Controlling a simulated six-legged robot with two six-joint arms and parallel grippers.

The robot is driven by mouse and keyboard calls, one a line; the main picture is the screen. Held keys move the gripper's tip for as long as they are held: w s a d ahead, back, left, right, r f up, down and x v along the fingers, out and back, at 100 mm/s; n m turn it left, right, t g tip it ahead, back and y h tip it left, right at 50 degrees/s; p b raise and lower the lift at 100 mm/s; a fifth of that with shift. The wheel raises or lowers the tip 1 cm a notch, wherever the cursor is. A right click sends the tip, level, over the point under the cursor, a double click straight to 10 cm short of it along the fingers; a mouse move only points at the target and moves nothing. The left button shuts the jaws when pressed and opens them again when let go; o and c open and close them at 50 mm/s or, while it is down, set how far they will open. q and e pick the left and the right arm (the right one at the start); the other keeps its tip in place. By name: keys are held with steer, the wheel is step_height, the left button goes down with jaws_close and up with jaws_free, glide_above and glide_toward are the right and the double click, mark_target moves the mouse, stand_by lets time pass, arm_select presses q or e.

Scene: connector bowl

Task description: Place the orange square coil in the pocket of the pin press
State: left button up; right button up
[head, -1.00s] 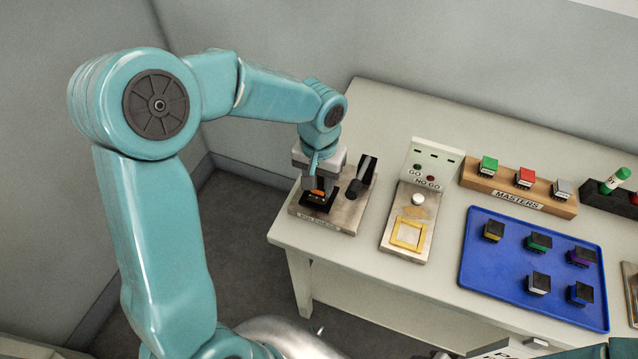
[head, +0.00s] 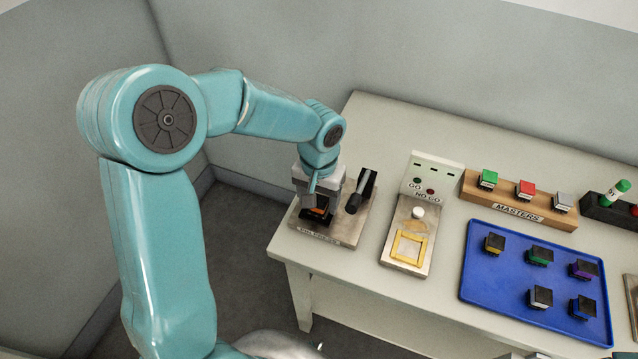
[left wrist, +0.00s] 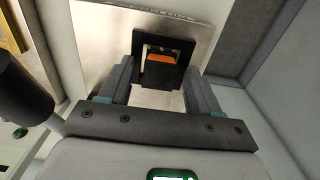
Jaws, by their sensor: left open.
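The pin press (head: 349,226) stands at the table's near left corner, with a metal base and a dark lever. The orange square coil (head: 319,211) is at its black pocket block, partly hidden by my gripper. In the left wrist view the orange coil (left wrist: 160,58) shows inside the black square outline of the pocket (left wrist: 178,80); I cannot tell how deep it sits. My left gripper (head: 320,203) is over the press. In the left wrist view its fingers (left wrist: 157,72) are open, one on each side of the pocket, with gaps beside the coil.
The press's dark lever (head: 362,188) stands close right of my left gripper. A GO/NO GO gauge (head: 412,240) with a yellow square frame is further right. A masters rack (head: 518,209) and a blue tray (head: 480,285) of several coils lie beyond. Bare table separates them.

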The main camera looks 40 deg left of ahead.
mark_target(319, 202)
arm_select(q)
step_height(319, 202, up, 12)
stand_by(0.3)
steer(key=shift+f, duration=0.15)
stand_by(0.4)
